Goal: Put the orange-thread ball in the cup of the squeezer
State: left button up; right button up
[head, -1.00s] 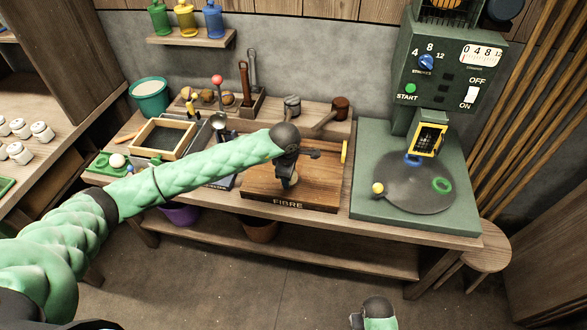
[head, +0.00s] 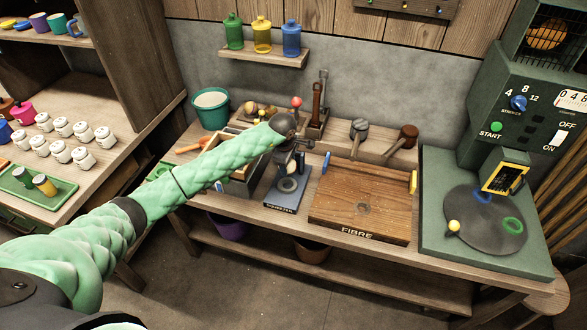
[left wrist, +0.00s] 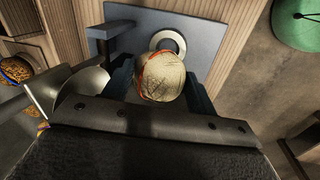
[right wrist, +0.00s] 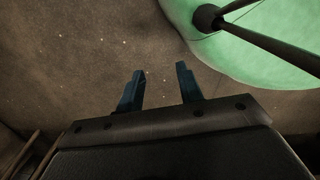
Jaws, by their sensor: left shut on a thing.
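The orange-thread ball (left wrist: 162,80) is pale and fibrous with an orange line around its edge. My left gripper (left wrist: 160,86) is shut on it, with a dark finger on each side. In the head view my left gripper (head: 291,157) is above the squeezer's blue base (head: 282,196). The squeezer's round pale cup (head: 288,185) sits on that base, below the gripper. In the left wrist view the cup (left wrist: 168,41) shows just beyond the ball, partly covered by it. The ball appears apart from the cup. My right gripper (right wrist: 160,88) is open and empty over the floor.
A wooden FIBRE board (head: 360,200) lies right of the squeezer. A metal spoon-like bowl (left wrist: 82,85) and a post stand close left of the ball in the left wrist view.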

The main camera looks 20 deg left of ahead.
aim_at(288, 168)
pick_arm(q)
jog(key=shift+w+a+m, duration=0.1)
jog(key=shift+w+m, duration=0.1)
jog(key=shift+m, duration=0.2)
jog(key=shift+r, duration=0.1)
jog(key=shift+a+f+m, duration=0.15)
jog(key=shift+f+m, duration=0.15)
jog(key=shift+f, duration=0.35)
jog(key=shift+d+f+b, duration=0.25)
jog(key=shift+f+b, duration=0.2)
jog(key=shift+f, duration=0.7)
jog(key=shift+a+f, duration=0.1)
jog(key=shift+f, duration=0.75)
jog(key=shift+a+f+b, duration=0.1)
jog(key=shift+f+b, duration=0.3)
jog(key=shift+b, duration=0.25)
jog(key=shift+f+b, duration=0.55)
jog(key=shift+b, duration=0.05)
jog(key=shift+f+b, duration=0.45)
jog(key=shift+f, duration=0.2)
pick_arm(e)
jog(key=w+a+r+t, duration=0.1)
jog(key=w+a+r, duration=0.3)
jog(key=w, duration=0.5)
jog(key=shift+w+r+t+y, duration=0.15)
jog(key=shift+r+t+y, duration=0.2)
jog(key=shift+r, duration=0.8)
